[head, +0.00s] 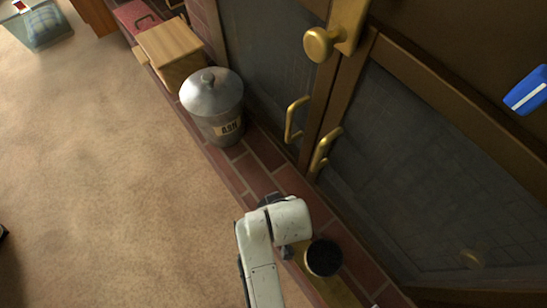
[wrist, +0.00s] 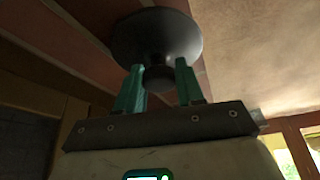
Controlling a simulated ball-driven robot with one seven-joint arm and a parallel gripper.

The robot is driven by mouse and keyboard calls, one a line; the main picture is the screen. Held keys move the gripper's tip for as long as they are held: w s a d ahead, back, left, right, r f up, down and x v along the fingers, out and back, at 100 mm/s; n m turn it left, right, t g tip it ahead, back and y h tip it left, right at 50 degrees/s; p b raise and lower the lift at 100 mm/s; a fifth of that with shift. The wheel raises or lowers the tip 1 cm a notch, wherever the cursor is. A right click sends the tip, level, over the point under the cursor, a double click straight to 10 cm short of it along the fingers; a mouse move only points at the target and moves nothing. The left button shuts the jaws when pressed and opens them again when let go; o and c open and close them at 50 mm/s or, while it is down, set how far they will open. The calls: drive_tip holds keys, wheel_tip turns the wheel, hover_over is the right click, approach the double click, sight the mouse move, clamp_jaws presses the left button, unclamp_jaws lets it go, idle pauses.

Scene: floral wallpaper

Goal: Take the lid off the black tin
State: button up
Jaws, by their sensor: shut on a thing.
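The black tin (head: 323,257) stands low on the brick ledge in the head view. Its round top looks dark and grainy. My gripper (wrist: 160,68) has its two teal fingers shut on the knob of a dark round lid (wrist: 155,35), one finger on each side. The lid's disc lies beyond the fingertips in the wrist view. Whether it touches the tin cannot be told there. In the head view my white arm (head: 288,217) reaches down just left of the tin, and the lid is not clearly visible.
A grey lidded bin (head: 212,97) stands on the brick ledge (head: 259,174), with a wooden box (head: 170,52) behind it. Dark doors with brass handles (head: 325,150) and a brass knob (head: 319,43) border the right. Beige carpet (head: 110,160) on the left is mostly clear.

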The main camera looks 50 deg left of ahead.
drive_tip(key=shift+f+b, duration=0.3)
drive_tip(key=shift+f, duration=0.45)
drive_tip(key=o, duration=1.1)
drive_tip(key=shift+o, duration=0.4)
drive_tip(key=o, duration=0.5)
drive_tip(key=p+v, duration=0.4)
drive_tip(key=v, duration=0.6)
drive_tip(key=shift+d+r+p, duration=0.1)
drive_tip(key=shift+r+p, duration=0.25)
drive_tip(key=shift+p, duration=0.05)
